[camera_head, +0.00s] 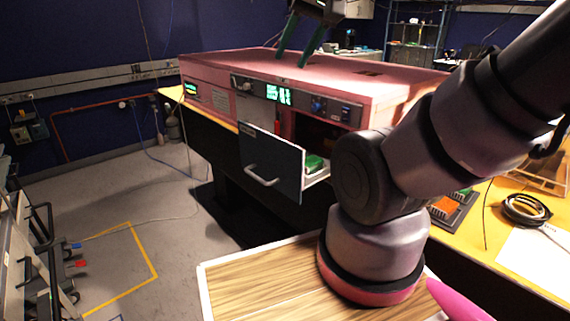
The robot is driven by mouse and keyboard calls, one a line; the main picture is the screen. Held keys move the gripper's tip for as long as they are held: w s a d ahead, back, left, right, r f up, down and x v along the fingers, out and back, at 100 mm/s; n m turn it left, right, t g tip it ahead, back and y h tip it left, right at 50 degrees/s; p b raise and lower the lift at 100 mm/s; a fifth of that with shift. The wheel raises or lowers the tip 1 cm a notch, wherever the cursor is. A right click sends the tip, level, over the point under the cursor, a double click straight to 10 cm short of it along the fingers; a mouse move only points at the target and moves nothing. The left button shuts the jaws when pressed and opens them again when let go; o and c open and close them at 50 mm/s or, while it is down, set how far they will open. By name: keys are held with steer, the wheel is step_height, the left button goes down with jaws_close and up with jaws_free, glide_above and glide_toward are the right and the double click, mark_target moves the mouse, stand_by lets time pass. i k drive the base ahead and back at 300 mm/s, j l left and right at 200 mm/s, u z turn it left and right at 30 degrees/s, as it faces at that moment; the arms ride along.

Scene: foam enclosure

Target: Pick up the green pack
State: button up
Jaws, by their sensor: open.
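The green pack (314,163) lies inside the pulled-out drawer (272,167) of a pink machine. The drawer's dark front panel and my own arm hide part of the pack. My gripper (290,58) is at the top of the view, above the machine and well apart from the pack. Its two green fingers point down and are spread apart, with nothing between them.
The pink machine (215,75) stands on a yellow-topped table (172,92). A tray with green and orange blocks (445,205), a coiled black cable (525,209) and a white sheet (535,258) lie on the right. Open floor (130,205) is at the left.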

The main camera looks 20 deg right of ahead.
mark_target(312, 163)
steer(key=k+l+u, duration=0.15)
steer(key=k+u, duration=0.3)
steer(key=k, duration=0.2)
steer(key=k+u, duration=0.45)
steer(key=k, duration=0.25)
steer(key=k+z, duration=0.45)
steer(key=l+z, duration=0.1)
steer(key=z, duration=0.75)
steer(key=l+z, duration=0.15)
steer(key=z, duration=0.3)
steer(key=i+j+z, duration=0.15)
steer(key=i+j, duration=0.15)
